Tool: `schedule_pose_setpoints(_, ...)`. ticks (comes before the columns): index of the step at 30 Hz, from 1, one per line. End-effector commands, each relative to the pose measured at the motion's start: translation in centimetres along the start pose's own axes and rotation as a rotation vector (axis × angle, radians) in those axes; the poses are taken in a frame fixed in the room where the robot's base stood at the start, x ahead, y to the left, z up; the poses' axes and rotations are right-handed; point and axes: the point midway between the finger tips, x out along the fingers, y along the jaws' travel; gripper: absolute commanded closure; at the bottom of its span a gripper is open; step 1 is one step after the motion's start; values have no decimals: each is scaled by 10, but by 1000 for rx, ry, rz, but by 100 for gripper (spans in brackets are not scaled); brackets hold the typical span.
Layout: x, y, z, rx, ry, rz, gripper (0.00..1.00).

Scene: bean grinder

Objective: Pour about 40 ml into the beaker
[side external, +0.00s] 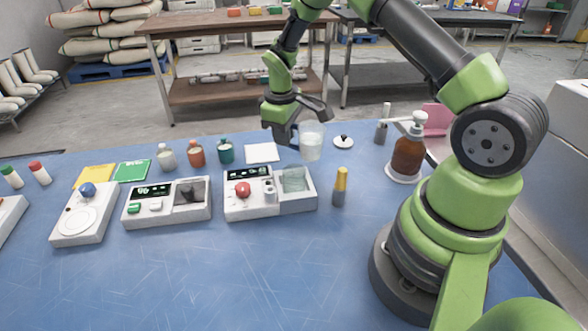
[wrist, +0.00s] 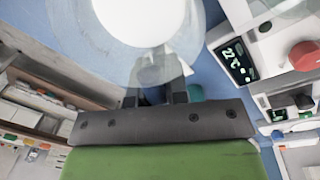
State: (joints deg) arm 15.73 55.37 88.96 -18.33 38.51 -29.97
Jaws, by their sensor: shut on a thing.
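A clear vessel with whitish contents (side external: 312,142) is at the far side of the blue table, right of the white square. It fills the top middle of the wrist view (wrist: 150,25), where its round white inside shows. My gripper (side external: 294,134) is shut on this vessel from its left side; the dark fingers (wrist: 157,93) meet its near wall in the wrist view. The vessel looks upright. I cannot tell whether its base touches the table. I see no graduation marks on it, and no separate vessel that I can surely name as the beaker.
A white device with a red knob (side external: 235,203) and a glassy compartment stands in front. A yellow-topped grey cylinder (side external: 340,187) and an amber pump bottle (side external: 408,150) stand to the right. Several small bottles, including a teal one (side external: 226,152), stand left. The front table is clear.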

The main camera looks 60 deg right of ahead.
Motion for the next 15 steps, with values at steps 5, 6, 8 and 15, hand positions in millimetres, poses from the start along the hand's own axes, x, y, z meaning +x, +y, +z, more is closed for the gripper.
schedule_pose_setpoints(5, -12, -8, -1, -8, 2, 100, 100)
schedule_pose_setpoints(6, -14, -9, -1, -10, -1, 124, 100)
schedule_pose_setpoints(8, -18, -12, -1, -10, 0, 159, 100)
schedule_pose_setpoints(15, -28, -21, 0, -7, -3, 294, 100)
